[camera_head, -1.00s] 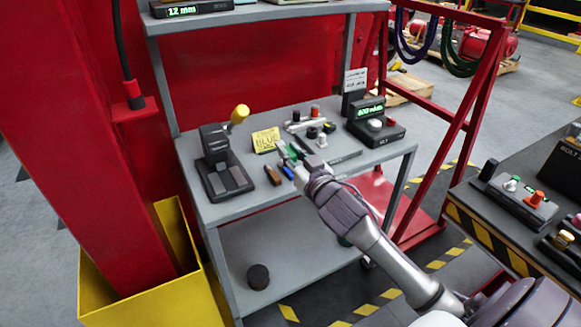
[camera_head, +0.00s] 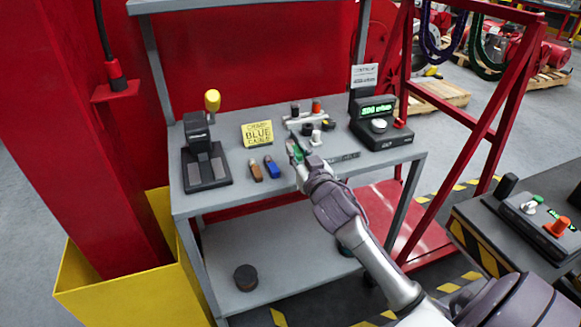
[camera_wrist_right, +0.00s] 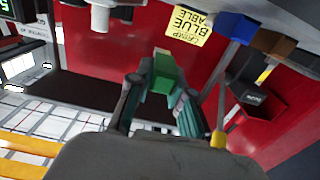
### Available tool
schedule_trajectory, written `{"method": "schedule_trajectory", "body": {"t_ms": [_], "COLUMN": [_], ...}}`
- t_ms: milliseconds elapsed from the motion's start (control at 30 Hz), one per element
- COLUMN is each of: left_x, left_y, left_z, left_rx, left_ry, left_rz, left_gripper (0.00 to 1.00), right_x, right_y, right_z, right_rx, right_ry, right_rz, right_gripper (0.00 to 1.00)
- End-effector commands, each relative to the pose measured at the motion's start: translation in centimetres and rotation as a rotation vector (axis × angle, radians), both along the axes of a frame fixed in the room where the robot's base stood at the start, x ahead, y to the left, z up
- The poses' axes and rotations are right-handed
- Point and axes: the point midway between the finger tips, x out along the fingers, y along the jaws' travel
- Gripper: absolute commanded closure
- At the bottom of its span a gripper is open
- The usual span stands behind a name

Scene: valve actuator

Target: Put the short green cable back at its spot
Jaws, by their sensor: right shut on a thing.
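The short green cable (camera_head: 298,152) is a small green block at the tip of my right gripper (camera_head: 298,160). In the right wrist view the green cable (camera_wrist_right: 164,74) sits between the two fingers of my right gripper (camera_wrist_right: 158,88), which is shut on it. The gripper is over the grey bench top, right of a blue cable piece (camera_head: 271,167) and a brown one (camera_head: 255,171), apart from both. The fingers hide part of the green cable. I cannot tell how high it is above the bench. My left gripper is not in view.
A crimping tool with a yellow knob (camera_head: 205,155) stands at the bench's left. A yellow note (camera_head: 257,134) reads "CRIMP BLUE CABLE". Small connectors (camera_head: 308,118) stand behind the gripper, and a device with a green display (camera_head: 378,120) at right. The bench's front left (camera_head: 235,195) is clear.

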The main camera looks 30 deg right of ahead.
Motion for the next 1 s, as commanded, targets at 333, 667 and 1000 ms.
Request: {"method": "schedule_trajectory", "body": {"t_ms": [333,667,1000], "left_x": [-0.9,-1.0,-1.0], "left_y": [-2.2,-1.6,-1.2], "left_z": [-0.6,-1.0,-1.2], "left_rx": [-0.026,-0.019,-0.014], "left_ry": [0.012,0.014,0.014], "left_rz": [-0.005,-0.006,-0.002], "left_gripper": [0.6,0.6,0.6], "right_x": [2.4,2.3,2.3], "right_y": [0.5,0.5,0.5], "right_z": [-3.0,-5.4,-5.8], "right_rx": [0.002,-0.001,0.0], "right_ry": [0.003,-0.001,0.0], "right_rz": [-0.001,0.001,0.001], "right_gripper": [1.0,1.0,0.7]}}
